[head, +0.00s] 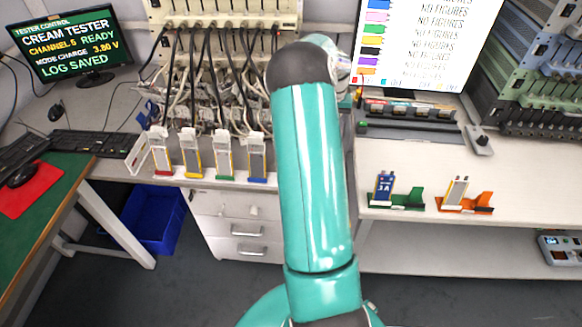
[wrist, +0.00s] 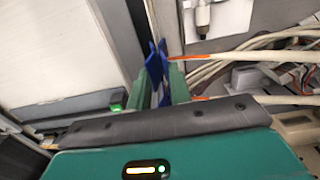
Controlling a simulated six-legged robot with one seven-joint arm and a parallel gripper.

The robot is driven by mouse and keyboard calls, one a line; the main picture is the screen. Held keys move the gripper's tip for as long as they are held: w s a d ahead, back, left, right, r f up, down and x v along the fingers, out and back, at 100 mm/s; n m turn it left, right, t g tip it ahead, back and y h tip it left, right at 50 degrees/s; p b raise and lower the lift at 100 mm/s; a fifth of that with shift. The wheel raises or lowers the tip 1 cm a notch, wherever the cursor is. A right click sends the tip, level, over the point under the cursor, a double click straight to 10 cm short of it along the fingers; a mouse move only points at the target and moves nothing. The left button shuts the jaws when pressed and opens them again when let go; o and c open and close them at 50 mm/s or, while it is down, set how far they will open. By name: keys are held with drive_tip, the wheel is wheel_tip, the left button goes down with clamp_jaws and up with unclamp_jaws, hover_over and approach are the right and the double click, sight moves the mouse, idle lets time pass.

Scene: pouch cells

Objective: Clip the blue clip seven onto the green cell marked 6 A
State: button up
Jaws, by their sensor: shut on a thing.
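My gripper (wrist: 161,82) shows in the wrist view with its green fingers shut on a blue clip (wrist: 157,62), which stands up between them. In the head view my teal arm hides the gripper and this clip. No marking on the clip is readable. A row of pouch cells stands on the bench left of my arm; one of them has a green base (head: 224,177), but I cannot read 6 A on it. A blue cell marked 3A (head: 384,185) stands in a green holder (head: 410,201) on the right.
An orange holder (head: 480,203) with a pale cell (head: 456,191) stands right of the green one. Pale cables with orange parts (wrist: 250,56) lie close beside my gripper. Dark cables (head: 225,55) crowd behind the cell row.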

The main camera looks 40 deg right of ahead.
drive_tip(key=shift+r, duration=0.1)
drive_tip(key=shift+r, duration=2.2)
drive_tip(key=shift+w+a+r+m+g+y, duration=0.4)
drive_tip(key=shift+a+r+m, duration=0.4)
drive_tip(key=shift+a+m, duration=2)
drive_tip(key=shift+w+a+r+m+g+y, duration=0.35)
drive_tip(key=shift+a+r+m+y, duration=0.35)
drive_tip(key=shift+a+m, duration=2.05)
drive_tip(key=shift+w+a+r+m+g+y, duration=0.4)
drive_tip(key=shift+a+r+m, duration=0.55)
drive_tip(key=shift+a+m, duration=1.85)
drive_tip(key=shift+s+d+m, duration=0.1)
drive_tip(key=shift+d+m, duration=0.55)
drive_tip(key=shift+s+f, duration=0.1)
drive_tip(key=shift+f, duration=0.05)
drive_tip(key=shift+x, duration=1.2)
